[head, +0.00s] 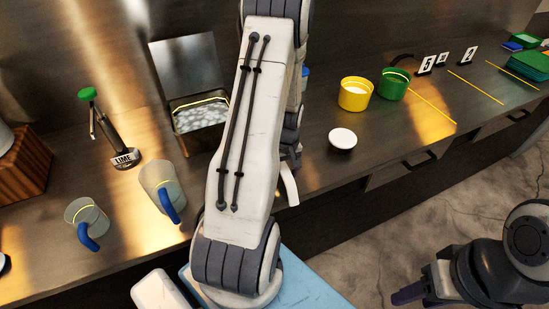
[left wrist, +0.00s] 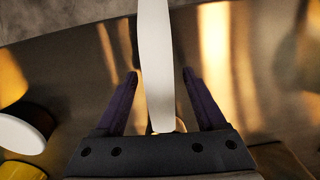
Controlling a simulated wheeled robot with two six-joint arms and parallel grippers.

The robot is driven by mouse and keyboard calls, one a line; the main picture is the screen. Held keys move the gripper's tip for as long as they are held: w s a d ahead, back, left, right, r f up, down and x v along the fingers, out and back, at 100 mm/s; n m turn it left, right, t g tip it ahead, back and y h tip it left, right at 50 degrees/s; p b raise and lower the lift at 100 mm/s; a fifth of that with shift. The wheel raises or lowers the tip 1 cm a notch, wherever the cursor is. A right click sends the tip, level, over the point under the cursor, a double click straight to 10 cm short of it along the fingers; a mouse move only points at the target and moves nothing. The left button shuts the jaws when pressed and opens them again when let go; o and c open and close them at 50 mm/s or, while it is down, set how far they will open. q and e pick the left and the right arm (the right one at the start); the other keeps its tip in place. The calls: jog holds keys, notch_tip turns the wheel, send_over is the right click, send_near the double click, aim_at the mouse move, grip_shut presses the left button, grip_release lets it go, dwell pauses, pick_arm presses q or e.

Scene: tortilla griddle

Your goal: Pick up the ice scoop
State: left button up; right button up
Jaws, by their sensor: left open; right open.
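A long white piece, which looks like the ice scoop's handle (left wrist: 155,60), runs between the fingers of my left gripper (left wrist: 160,73) in the left wrist view. The fingers are open, with a gap on each side of it. In the head view a white curved end (head: 290,186) shows just right of my left arm, at the counter's front edge. The scoop's bowl cannot be made out, and the arm hides most of my left gripper there. My right gripper (head: 415,287) is open and empty at the lower right, over the floor, away from the counter.
An ice bin (head: 172,104) stands behind my left arm. Left are two clear pitchers with blue handles (head: 88,238) (head: 170,207) and a LIME-labelled press (head: 125,158). Right are a white dish (head: 342,138), a yellow cup (head: 354,95) and a green cup (head: 393,86). Counter farther right has clear room.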

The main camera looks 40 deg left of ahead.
pick_arm(q)
grip_shut()
jog(key=shift+w+r, duration=0.1)
jog(key=shift+r, duration=0.35)
jog(key=r, duration=0.1)
jog(key=r+b, duration=0.1)
jog(key=r, duration=0.1)
jog(key=shift+d+r, duration=0.25)
jog(key=shift+r, duration=0.05)
jog(key=s+d+r+b, duration=0.1)
jog(key=s+d+r, duration=0.1)
jog(key=d, duration=0.3)
jog(key=s+d+r+b, duration=0.1)
jog(key=s+d+r, duration=0.2)
jog(key=d+r, duration=0.1)
jog(key=shift+d+r, duration=0.3)
jog(key=shift+d, duration=0.3)
jog(key=shift+w, duration=0.1)
